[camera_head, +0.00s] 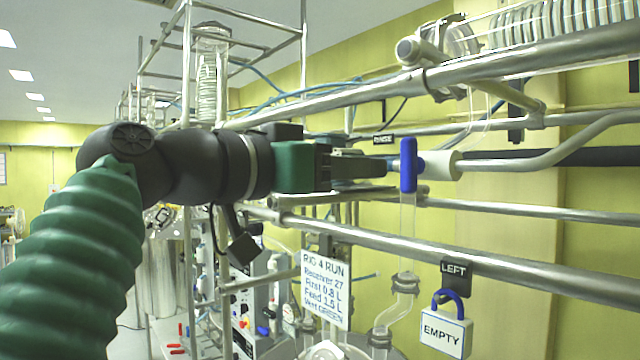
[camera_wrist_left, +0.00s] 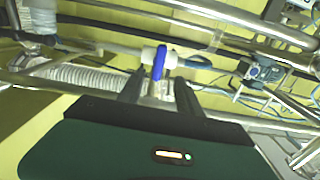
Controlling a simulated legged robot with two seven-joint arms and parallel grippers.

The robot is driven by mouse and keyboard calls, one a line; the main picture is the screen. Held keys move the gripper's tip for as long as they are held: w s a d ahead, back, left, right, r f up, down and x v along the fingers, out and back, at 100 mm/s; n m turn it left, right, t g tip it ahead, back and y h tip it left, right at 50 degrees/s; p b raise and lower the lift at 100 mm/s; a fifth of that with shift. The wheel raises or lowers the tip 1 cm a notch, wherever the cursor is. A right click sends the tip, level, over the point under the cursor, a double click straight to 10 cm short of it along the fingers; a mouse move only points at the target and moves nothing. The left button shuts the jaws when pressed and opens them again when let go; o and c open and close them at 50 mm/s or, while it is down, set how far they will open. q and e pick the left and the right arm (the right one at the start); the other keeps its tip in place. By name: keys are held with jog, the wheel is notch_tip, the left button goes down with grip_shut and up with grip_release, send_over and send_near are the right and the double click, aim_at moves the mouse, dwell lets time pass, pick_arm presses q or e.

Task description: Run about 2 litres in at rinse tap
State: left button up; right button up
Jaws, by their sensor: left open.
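The rinse tap has a blue handle (camera_head: 408,165) on a white body (camera_head: 441,165), under a black RINSE label (camera_head: 383,139). The handle stands upright in the head view. In the left wrist view the blue handle (camera_wrist_left: 159,62) lies just beyond and between the fingertips. My left gripper (camera_head: 390,166) is open, its fingertips close to the handle. Whether they touch it I cannot tell. A clear glass tube (camera_head: 407,225) runs down below the tap to a glass joint (camera_head: 404,284). My right gripper is not in view.
Steel rails (camera_head: 480,265) cross in front and above the tap. A LEFT label (camera_head: 454,272) and an EMPTY padlock tag (camera_head: 445,330) hang at lower right. A RIG 4 RUN card (camera_head: 325,290) hangs below my left gripper. Glass vessels stand below.

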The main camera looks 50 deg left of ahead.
pick_arm(q)
jog(key=s, duration=0.6)
jog(key=shift+a, duration=0.25)
